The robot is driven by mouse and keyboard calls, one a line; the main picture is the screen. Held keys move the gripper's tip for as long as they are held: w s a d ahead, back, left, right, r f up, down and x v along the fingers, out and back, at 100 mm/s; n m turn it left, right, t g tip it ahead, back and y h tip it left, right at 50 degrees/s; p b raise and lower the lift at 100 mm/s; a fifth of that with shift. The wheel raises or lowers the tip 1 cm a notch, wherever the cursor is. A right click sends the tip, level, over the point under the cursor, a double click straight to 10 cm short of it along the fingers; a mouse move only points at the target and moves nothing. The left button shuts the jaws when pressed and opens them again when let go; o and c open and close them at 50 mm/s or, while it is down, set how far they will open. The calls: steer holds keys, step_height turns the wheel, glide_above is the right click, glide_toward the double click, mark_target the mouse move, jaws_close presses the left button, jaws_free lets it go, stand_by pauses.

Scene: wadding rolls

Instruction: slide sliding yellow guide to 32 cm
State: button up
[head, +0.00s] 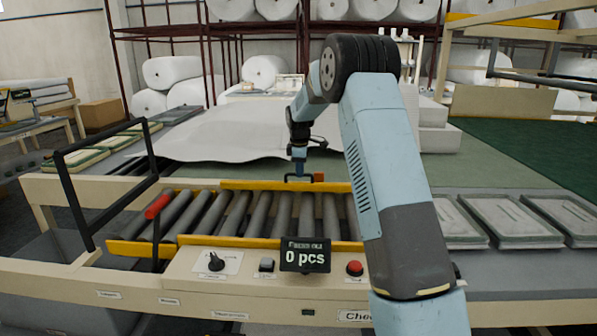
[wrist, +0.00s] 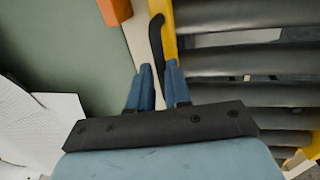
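The yellow guide (head: 250,185) is a long rail along the far side of the grey rollers. It also shows in the wrist view (wrist: 169,18). A black handle (wrist: 156,36) stands on its outer side and also shows in the head view (head: 287,178). My gripper (head: 299,172) points down at this handle. In the wrist view its blue fingers (wrist: 159,72) are a narrow gap apart, with the near end of the handle in line with the gap. I cannot tell whether they touch it. No centimetre scale is readable.
An orange block (head: 319,177) sits beside the handle. A near yellow rail (head: 270,242) and a panel with a "0 pcs" display (head: 305,255) line the front. Trays (head: 510,217) lie at right.

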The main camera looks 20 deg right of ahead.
steer(key=o, duration=0.4)
steer(key=s+r, duration=0.1)
steer(key=r, duration=0.8)
steer(key=s+r, duration=0.1)
steer(key=r, duration=0.3)
steer(key=shift+s+a+r, duration=0.2)
steer(key=shift+s+a, duration=0.1)
steer(key=shift+a, duration=0.1)
